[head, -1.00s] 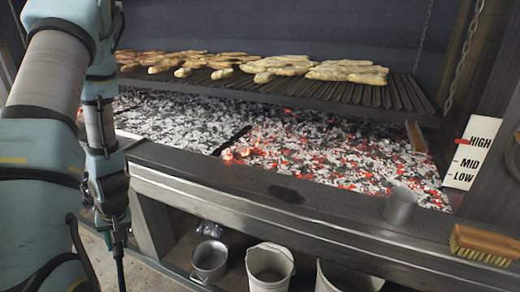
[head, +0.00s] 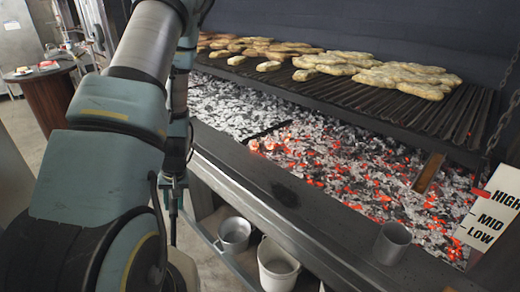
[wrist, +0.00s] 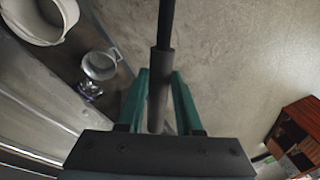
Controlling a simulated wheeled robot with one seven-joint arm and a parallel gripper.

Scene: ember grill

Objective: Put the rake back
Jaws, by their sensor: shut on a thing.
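My gripper (wrist: 160,84) is shut on the rake (wrist: 166,28), whose dark round shaft and thicker grip lie between the green fingers in the wrist view. The shaft runs up out of the top of that view, so the rake's head is hidden. In the head view my gripper (head: 173,186) hangs low in front of the grill's front ledge, pointing down. A short dark piece of the rake shows below it. I cannot make out a holder for the rake.
Right of my arm is the grill's metal ledge (head: 290,222), with glowing coals (head: 345,165) behind and food on the grate (head: 455,120) above. A metal cup (head: 392,243) stands on the ledge. Below are a pot (head: 234,235) and bucket (head: 277,268). Open floor lies left.

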